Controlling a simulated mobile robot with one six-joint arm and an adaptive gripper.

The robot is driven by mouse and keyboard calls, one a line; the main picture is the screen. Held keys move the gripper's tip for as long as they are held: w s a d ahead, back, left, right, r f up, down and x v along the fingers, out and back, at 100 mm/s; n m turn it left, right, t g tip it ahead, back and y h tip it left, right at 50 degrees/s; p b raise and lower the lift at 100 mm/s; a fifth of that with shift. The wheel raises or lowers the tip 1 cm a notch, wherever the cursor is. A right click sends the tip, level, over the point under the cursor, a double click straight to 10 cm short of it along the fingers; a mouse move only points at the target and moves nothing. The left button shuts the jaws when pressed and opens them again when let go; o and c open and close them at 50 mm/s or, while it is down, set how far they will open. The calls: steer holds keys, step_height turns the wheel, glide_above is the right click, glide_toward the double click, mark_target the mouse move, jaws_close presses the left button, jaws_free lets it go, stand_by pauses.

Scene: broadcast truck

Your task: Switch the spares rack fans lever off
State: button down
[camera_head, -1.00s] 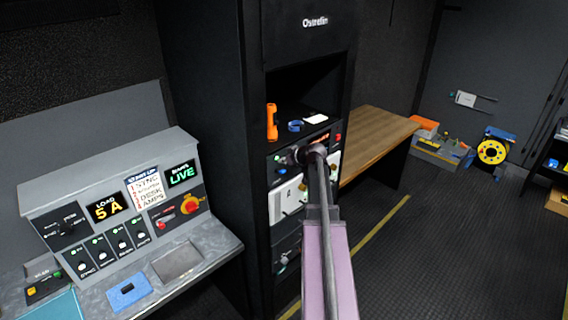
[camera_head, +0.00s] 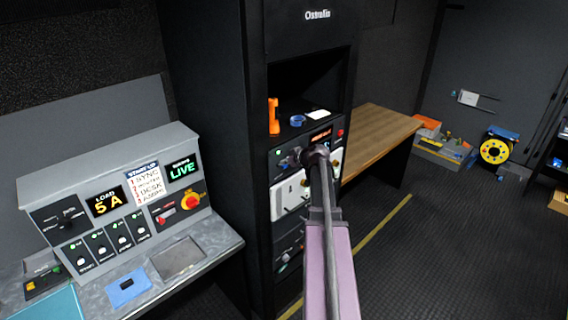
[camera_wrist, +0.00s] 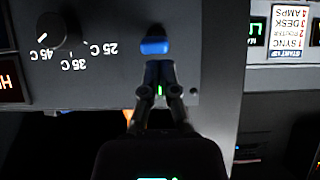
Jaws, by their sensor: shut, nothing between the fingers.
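A lever with a bright blue tip (camera_wrist: 155,46) stands out from a grey panel in the wrist view, where the picture is upside down. My gripper (camera_wrist: 158,68) is shut and empty, its fingertips right at the blue tip; I cannot tell whether they touch. No label for the lever is readable, and its position cannot be told. In the head view my gripper (camera_head: 316,156) is in front of the rack panel (camera_head: 278,168), and my arm hides part of that panel. A green light (camera_head: 278,153) glows at the panel's left.
A temperature knob (camera_wrist: 48,30) sits beside the lever. Above the panel, a shelf holds an orange handheld item (camera_head: 273,116) and a blue ring (camera_head: 297,120). A control desk (camera_head: 105,175) stands left, a wooden bench (camera_head: 380,140) right. Floor at the right is open.

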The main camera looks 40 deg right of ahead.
steer(key=shift+d+f+b, duration=0.25)
steer(key=shift+b, duration=0.1)
steer(key=shift+s+r, duration=0.1)
steer(key=shift+s+t+b, duration=0.1)
steer(key=shift+t+b, duration=0.5)
steer(key=shift+b, duration=0.15)
steer(key=shift+s+d+f, duration=0.1)
steer(key=shift+f, duration=0.1)
steer(key=shift+a+f+t+b, duration=0.1)
steer(key=shift+a+t+b, duration=0.15)
steer(key=shift+b, duration=0.25)
